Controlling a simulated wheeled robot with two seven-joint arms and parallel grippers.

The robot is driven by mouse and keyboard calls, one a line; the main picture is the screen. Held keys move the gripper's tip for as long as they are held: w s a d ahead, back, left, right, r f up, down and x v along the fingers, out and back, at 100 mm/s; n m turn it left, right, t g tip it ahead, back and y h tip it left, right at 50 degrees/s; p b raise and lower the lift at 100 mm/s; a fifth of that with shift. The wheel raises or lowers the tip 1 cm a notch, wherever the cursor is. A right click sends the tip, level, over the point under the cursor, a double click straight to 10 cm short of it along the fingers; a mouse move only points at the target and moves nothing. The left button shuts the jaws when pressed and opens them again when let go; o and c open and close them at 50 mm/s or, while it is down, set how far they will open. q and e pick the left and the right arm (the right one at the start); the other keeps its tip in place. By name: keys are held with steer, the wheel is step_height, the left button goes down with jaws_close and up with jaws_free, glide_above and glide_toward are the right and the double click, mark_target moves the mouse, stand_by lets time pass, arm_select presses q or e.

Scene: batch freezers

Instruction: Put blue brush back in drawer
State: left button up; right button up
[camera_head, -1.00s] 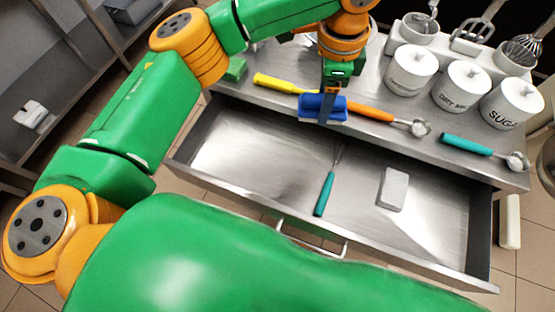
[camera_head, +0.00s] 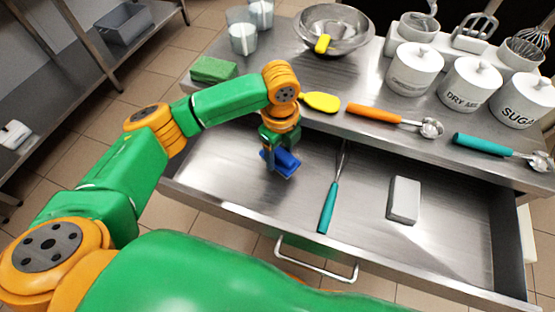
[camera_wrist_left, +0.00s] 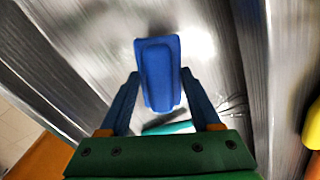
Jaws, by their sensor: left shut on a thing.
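The blue brush (camera_head: 286,163) is held by my left gripper (camera_head: 270,157) over the left part of the open drawer (camera_head: 430,245). In the left wrist view the blue brush (camera_wrist_left: 158,75) sits between the two blue fingers of the gripper (camera_wrist_left: 160,88), with the drawer's metal floor behind it. I cannot tell whether the brush touches the drawer floor. My right gripper is not in view.
A teal-handled utensil (camera_head: 328,207) and a whitish block (camera_head: 404,200) lie in the drawer. The counter above holds a green sponge (camera_head: 213,69), a yellow utensil (camera_head: 321,102), an orange scoop (camera_head: 374,113), a teal scoop (camera_head: 480,144), a metal bowl (camera_head: 350,40) and white canisters (camera_head: 413,70).

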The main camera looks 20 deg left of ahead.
mark_target(277, 162)
arm_select(q)
steer(key=shift+a+f, duration=0.15)
steer(key=shift+f, duration=0.75)
steer(key=shift+a+f, duration=0.15)
steer(key=shift+f, duration=0.75)
steer(key=shift+f, duration=0.1)
steer(key=o, duration=1.2)
step_height(277, 162, up, 12)
steer(key=shift+r+p, duration=0.15)
steer(key=shift+p, duration=0.55)
